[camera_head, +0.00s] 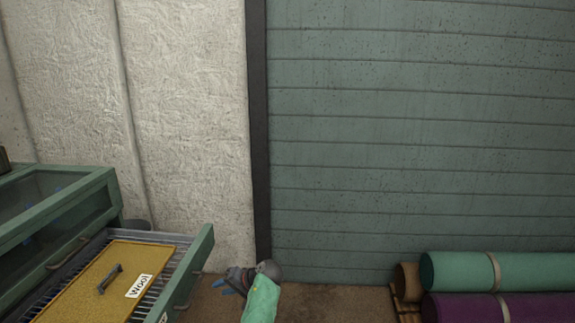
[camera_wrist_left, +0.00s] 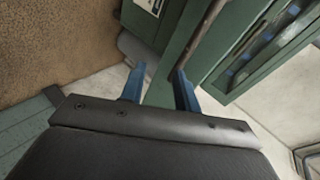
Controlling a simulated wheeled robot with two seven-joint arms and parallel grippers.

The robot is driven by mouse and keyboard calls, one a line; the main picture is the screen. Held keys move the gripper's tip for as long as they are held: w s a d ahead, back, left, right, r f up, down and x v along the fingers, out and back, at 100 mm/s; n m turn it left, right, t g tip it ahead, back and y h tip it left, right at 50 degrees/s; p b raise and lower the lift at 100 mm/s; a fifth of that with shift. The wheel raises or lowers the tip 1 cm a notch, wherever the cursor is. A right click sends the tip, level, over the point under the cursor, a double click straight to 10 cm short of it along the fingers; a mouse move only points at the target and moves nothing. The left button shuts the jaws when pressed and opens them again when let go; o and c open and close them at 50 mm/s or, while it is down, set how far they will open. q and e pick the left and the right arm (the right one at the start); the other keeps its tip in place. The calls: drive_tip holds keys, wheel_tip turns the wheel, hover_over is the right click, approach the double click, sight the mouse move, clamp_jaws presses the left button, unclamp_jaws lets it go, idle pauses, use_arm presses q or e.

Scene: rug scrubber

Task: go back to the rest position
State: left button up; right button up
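My left gripper (camera_head: 232,282) is low in the head view, to the right of an open green drawer (camera_head: 195,268). In the left wrist view its two blue fingers (camera_wrist_left: 160,88) are spread apart with nothing between them. Part of the green cabinet (camera_wrist_left: 185,40) shows beyond the fingertips there. My right gripper is in neither view.
The green cabinet (camera_head: 60,215) with glass panels stands at the left. Its pulled-out drawer holds a yellow board (camera_head: 85,290) with a dark handle and a "Wool" label (camera_head: 139,286). Rolled green (camera_head: 455,271) and purple (camera_head: 465,307) rugs lie at the lower right. Brown floor shows between.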

use_arm(q)
drive_tip(key=s+d+r+t+h, duration=0.3)
drive_tip(key=d+r+h, duration=0.1)
drive_tip(key=h, duration=0.2)
drive_tip(key=s+d+f+m+h, duration=0.1)
drive_tip(key=s+d+f+h, duration=0.15)
drive_tip(key=s, duration=0.45)
drive_tip(key=s+d+f+h, duration=0.1)
drive_tip(key=s+f+h, duration=0.15)
drive_tip(key=s, duration=0.45)
drive_tip(key=s+f+g, duration=0.1)
drive_tip(key=s+f, duration=0.4)
drive_tip(key=s, duration=0.6)
drive_tip(key=s+a+f+g+h, duration=0.1)
drive_tip(key=s+f, duration=0.5)
drive_tip(key=s, duration=0.6)
drive_tip(key=s+f+g, duration=0.2)
drive_tip(key=s+f, duration=0.4)
drive_tip(key=s, duration=0.6)
drive_tip(key=shift+s+a+m+g, duration=0.15)
drive_tip(key=shift+a+m+g, duration=0.15)
drive_tip(key=shift+a+g, duration=0.1)
